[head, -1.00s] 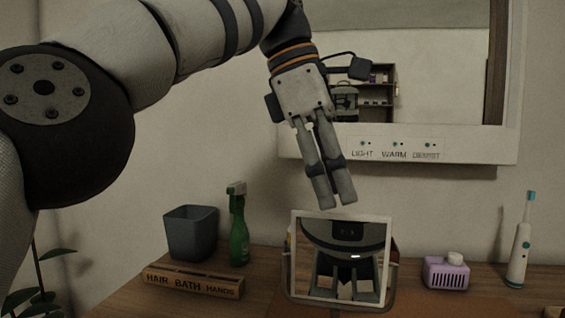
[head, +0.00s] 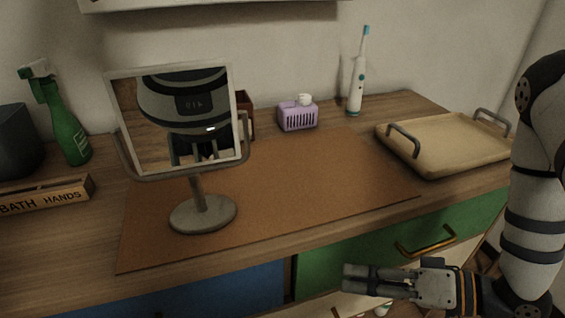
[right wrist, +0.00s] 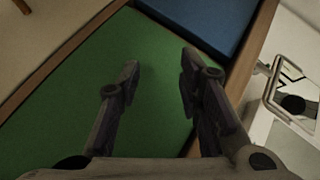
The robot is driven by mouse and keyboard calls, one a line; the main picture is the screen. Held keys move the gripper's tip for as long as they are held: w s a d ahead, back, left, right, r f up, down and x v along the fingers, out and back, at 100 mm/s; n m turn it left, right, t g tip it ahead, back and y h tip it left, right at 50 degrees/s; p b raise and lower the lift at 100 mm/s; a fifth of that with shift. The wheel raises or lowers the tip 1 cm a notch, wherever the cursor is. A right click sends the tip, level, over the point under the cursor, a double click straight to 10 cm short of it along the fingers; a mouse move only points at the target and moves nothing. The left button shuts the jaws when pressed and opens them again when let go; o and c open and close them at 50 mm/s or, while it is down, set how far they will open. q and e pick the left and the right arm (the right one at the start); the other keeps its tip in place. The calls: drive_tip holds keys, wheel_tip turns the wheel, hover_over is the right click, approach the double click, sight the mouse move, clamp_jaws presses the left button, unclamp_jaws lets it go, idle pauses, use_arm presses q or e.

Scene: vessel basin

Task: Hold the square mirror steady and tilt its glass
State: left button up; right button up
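The square mirror (head: 174,116) stands on a round grey base (head: 203,214) at the left of the table. Its pale-framed glass sits in a grey U-shaped yoke on a short post and reflects part of my body. A framed square that looks like the same mirror shows at the right edge of the right wrist view (right wrist: 301,91). My right gripper (head: 345,281) is empty, low in front of the table and well apart from the mirror. Its two fingers stand apart in the right wrist view (right wrist: 159,66). My left gripper is out of view.
The mirror stands on a brown mat (head: 315,185), mostly bare to its right. Behind are a purple box (head: 297,117) and an electric toothbrush (head: 356,85). A handled tray (head: 450,150) is at right. A green bottle (head: 66,130) and lettered wooden block (head: 45,194) are at left. A green drawer (head: 345,262) is near my right gripper.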

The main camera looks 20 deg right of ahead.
sight(200, 165)
wheel_tip(200, 165, up, 22)
drive_tip(key=w+d+n+g+y, duration=0.1)
drive_tip(key=w+d+n+y, duration=0.15)
drive_tip(key=n+y, duration=0.85)
drive_tip(key=w+a+r+n+g+h, duration=0.1)
drive_tip(key=w+a+r+n+g, duration=0.1)
drive_tip(key=w+a+n+g, duration=0.6)
drive_tip(key=w+a+f, duration=0.1)
drive_tip(key=a, duration=0.4)
drive_tip(key=w+a+f+n+h, duration=0.1)
drive_tip(key=a, duration=0.5)
drive_tip(key=w+a+h, duration=0.1)
drive_tip(key=a, duration=0.4)
drive_tip(key=shift+w+a+f, duration=0.15)
drive_tip(key=shift+w+f, duration=0.1)
drive_tip(key=shift+f, duration=0.15)
